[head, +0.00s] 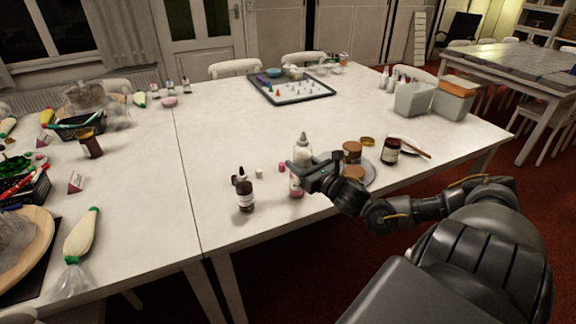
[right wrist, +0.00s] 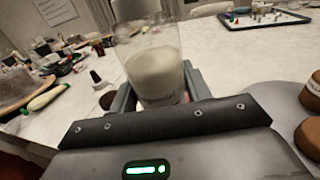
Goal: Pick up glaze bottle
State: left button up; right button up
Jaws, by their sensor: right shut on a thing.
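The glaze bottle (head: 303,147) is a clear squeeze bottle with pale contents and a grey nozzle, upright near the front edge of the white table. My right gripper (head: 303,176) is shut on it, with its fingers around the body. In the right wrist view the bottle (right wrist: 155,75) stands between the fingers, its top cut off by the frame. A pink and white part (head: 297,189) shows below the fingers; I cannot tell whether it belongs to the same bottle. Whether the base touches the table is unclear. My left gripper is not in view.
A dark bottle (head: 246,196) stands left of the gripper. To the right are brown jars (head: 352,152) on a round grey stand (head: 371,173), and a dark jar (head: 391,150). A tray (head: 291,96) lies farther back. The table's middle is clear.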

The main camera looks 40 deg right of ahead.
jog(key=s, duration=0.1)
jog(key=s+d+r, duration=0.1)
jog(key=shift+s+d+r, duration=0.1)
jog(key=shift+s+r, duration=0.15)
jog(key=shift+s, duration=0.1)
jog(key=shift+s+d+r, duration=0.1)
jog(key=shift+s+r, duration=0.05)
jog(key=shift+s, duration=0.1)
jog(key=shift+o, duration=0.8)
jog(key=shift+c, duration=0.9)
